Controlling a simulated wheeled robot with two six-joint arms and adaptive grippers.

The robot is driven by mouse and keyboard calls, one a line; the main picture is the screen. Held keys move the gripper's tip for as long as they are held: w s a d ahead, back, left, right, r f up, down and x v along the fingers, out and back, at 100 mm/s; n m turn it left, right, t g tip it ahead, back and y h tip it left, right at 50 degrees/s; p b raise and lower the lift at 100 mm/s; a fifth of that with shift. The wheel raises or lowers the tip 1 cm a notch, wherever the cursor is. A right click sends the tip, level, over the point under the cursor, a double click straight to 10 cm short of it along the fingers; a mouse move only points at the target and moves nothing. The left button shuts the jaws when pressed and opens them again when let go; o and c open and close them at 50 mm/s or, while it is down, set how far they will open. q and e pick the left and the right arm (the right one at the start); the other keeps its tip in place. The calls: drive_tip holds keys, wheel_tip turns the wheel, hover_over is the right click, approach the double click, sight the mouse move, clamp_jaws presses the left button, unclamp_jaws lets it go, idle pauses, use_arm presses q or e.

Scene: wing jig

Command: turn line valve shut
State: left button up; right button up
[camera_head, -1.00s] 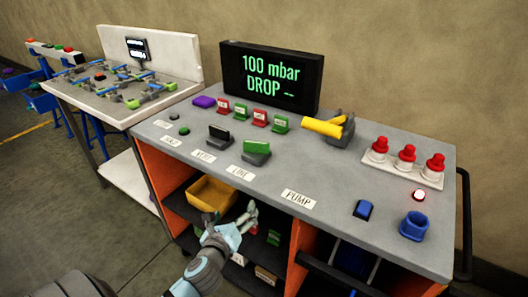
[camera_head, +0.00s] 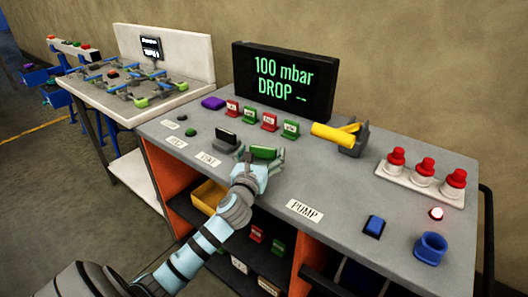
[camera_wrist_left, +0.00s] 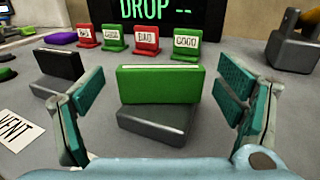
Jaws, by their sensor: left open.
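The line valve is a green handle (camera_head: 264,153) on a dark grey base, standing on the grey bench top. The wrist view shows its green handle (camera_wrist_left: 158,84) upright and broadside to the camera, centred between my fingers. My left gripper (camera_head: 263,162) is open at the valve, one finger on each side. In the wrist view gaps remain between the handle and both fingers of the left gripper (camera_wrist_left: 162,88). The valve's LINE label is hidden behind my gripper in the head view. My right gripper is not in view.
The black vent valve (camera_head: 225,138) stands close to the left of my gripper. Several red and green tags (camera_head: 269,121) stand behind, below a screen (camera_head: 283,82) reading "100 mbar DROP". A yellow-handled tool (camera_head: 336,135) lies right of them. The bench around the PUMP label (camera_head: 304,211) is clear.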

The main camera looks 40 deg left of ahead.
use_arm(q)
drive_tip(key=shift+w+a, duration=0.2)
drive_tip(key=shift+w, duration=0.4)
drive_tip(key=shift+w+a+r, duration=0.1)
drive_tip(key=shift+w+r, duration=0.05)
drive_tip(key=shift+w, duration=0.1)
drive_tip(key=c, duration=1.2)
drive_tip(key=shift+o, duration=0.2)
drive_tip(key=m+h+p, duration=0.1)
drive_tip(key=h+p, duration=0.1)
drive_tip(key=m+t+h+p, duration=0.1)
drive_tip(key=h+p, duration=0.1)
drive_tip(key=p, duration=0.1)
drive_tip(key=m+h+p, duration=0.2)
drive_tip(key=p, duration=0.1)
drive_tip(key=shift+a+r, duration=0.1)
drive_tip(key=shift+r, duration=0.25)
drive_tip(key=shift+f+h+p, duration=0.15)
drive_tip(key=shift+h+p, duration=0.15)
drive_tip(key=shift+f+m, duration=0.25)
drive_tip(key=shift+m, duration=0.05)
drive_tip(key=o, duration=1.2)
drive_tip(key=shift+s, duration=0.1)
drive_tip(key=shift+c, duration=0.2)
